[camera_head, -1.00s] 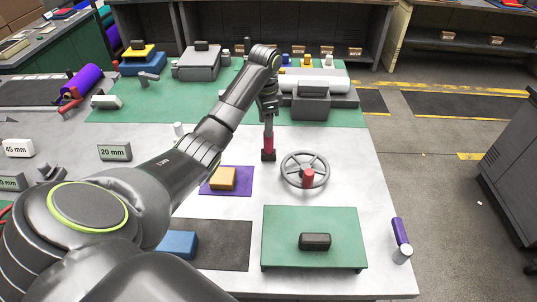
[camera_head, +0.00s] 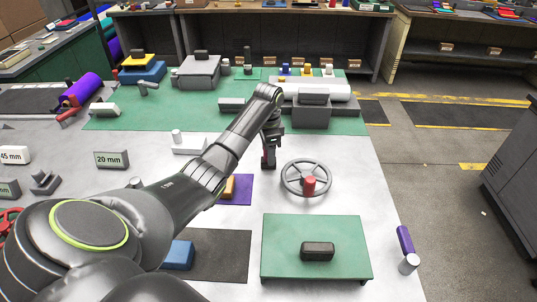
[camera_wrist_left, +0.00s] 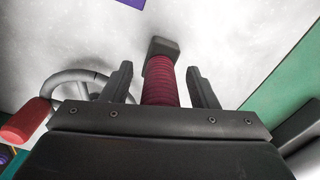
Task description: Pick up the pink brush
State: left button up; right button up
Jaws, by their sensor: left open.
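The pink brush (camera_head: 265,150) stands near the middle of the table, left of the grey handwheel. In the left wrist view it is a ribbed crimson handle (camera_wrist_left: 161,82) with a dark grey block at its far end. My left gripper (camera_head: 271,138) is over the brush's upper part, pointing down. In the left wrist view its two fingers (camera_wrist_left: 159,75) are open, one on each side of the handle, with gaps visible. The upper end of the handle is hidden behind the gripper body. My right gripper is not in view.
The grey handwheel (camera_head: 294,190) with a red knob is close beside the gripper. A purple mat (camera_head: 243,194) with an orange block, partly behind my arm, lies nearer. A green platform (camera_head: 285,235) holds a dark block. Grey machine blocks (camera_head: 311,114) stand behind. Bare table lies right of the wheel.

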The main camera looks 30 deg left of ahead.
pick_arm(q)
jog(key=c, duration=1.1)
jog(key=shift+o, duration=0.2)
notch_tip(320, 180, up, 5)
jog(key=shift+w+f+b, duration=0.1)
jog(key=shift+b, duration=0.45)
notch_tip(320, 180, up, 4)
jog(key=p, duration=0.2)
jog(key=shift+f+p, duration=0.1)
jog(key=shift+p, duration=0.2)
jog(key=shift+r+p, duration=0.8)
jog(key=shift+p, duration=0.05)
